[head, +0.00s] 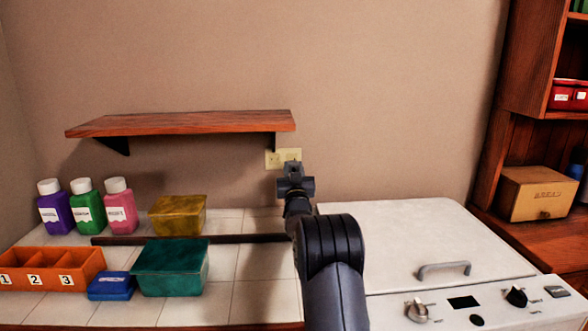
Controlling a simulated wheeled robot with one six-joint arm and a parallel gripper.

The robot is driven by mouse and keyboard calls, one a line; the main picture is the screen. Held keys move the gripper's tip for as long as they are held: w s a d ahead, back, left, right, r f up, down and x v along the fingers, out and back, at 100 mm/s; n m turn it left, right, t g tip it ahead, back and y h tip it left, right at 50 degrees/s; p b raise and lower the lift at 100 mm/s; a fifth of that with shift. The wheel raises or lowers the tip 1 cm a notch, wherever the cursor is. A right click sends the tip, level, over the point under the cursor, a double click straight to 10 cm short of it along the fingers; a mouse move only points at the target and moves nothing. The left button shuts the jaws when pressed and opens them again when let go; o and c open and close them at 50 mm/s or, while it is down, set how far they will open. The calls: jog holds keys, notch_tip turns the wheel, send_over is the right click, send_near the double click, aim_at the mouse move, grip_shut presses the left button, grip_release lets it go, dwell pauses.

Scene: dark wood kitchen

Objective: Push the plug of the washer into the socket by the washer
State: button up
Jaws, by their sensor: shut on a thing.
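The washer (400,235) is the white machine at the lower right, with a grey lid handle and a control panel at its front. The socket (272,160) is a pale yellow plate with two outlets on the wall, under the right end of the shelf. My gripper (295,172) reaches up and away to the wall and covers the lower right part of the socket plate. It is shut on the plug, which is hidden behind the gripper. I cannot tell whether the plug touches the socket.
A wooden shelf (180,123) hangs left of the socket. On the tiled counter stand several bottles (121,212), a yellow box (178,216), a teal box (170,270), a blue box (111,286) and an orange numbered tray (50,257). A dark strip (190,239) crosses the counter. The washer top is clear.

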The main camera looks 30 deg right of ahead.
aim_at(292, 163)
jog(key=shift+w+d+p, duration=0.3)
jog(key=shift+w+p, duration=0.25)
jog(key=shift+w, duration=0.15)
jog(key=shift+w+d+p, duration=0.25)
jog(key=shift+w+p, duration=0.3)
jog(key=shift+w, duration=0.1)
jog(key=shift+w+d+p, duration=0.3)
jog(key=shift+w+p, duration=0.25)
jog(key=shift+w, duration=0.15)
jog(key=shift+f+b, duration=0.1)
jog(key=shift+b, duration=1.65)
jog(key=shift+w+d, duration=0.2)
jog(key=shift+w, duration=0.3)
dwell(0.6)
jog(key=o, duration=1)
jog(key=shift+s, duration=0.1)
jog(key=shift+b+v, duration=0.5)
jog(key=shift+v, duration=3.15)
jog(key=shift+p+x, duration=0.75)
jog(key=shift+x, duration=3)
